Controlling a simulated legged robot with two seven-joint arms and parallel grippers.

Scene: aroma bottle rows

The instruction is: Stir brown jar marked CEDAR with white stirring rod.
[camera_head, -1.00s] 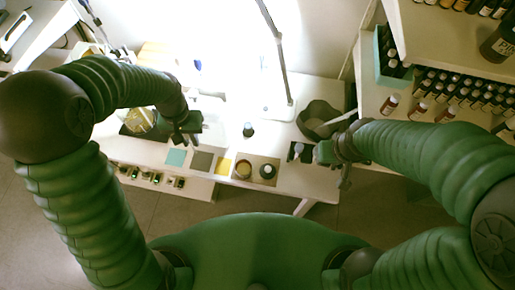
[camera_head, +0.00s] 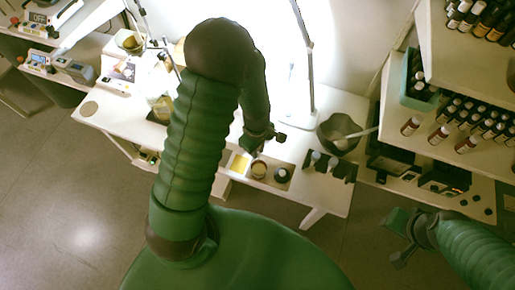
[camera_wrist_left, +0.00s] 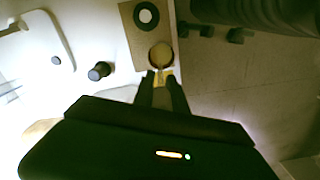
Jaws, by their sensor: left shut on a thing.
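An open round jar (camera_head: 259,168) with amber contents stands in a tan holder on the white table. It also shows in the left wrist view (camera_wrist_left: 160,55), just beyond my fingertips. No CEDAR label can be read. My left gripper (camera_head: 264,138) is above and just behind this jar in the head view. In the left wrist view its fingers (camera_wrist_left: 160,82) are shut on a thin pale piece, likely the white stirring rod, which points at the jar. Whether its tip is inside the jar cannot be told. My right gripper (camera_head: 400,240) is over the floor, away from the table.
A dark jar with a pale centre (camera_head: 282,175) stands beside the amber one. Small bottles in a dark rack (camera_head: 328,163) and a grey bowl (camera_head: 340,133) are to the right. A lamp post (camera_head: 305,60) rises behind. Shelves of bottles (camera_head: 470,125) fill the right.

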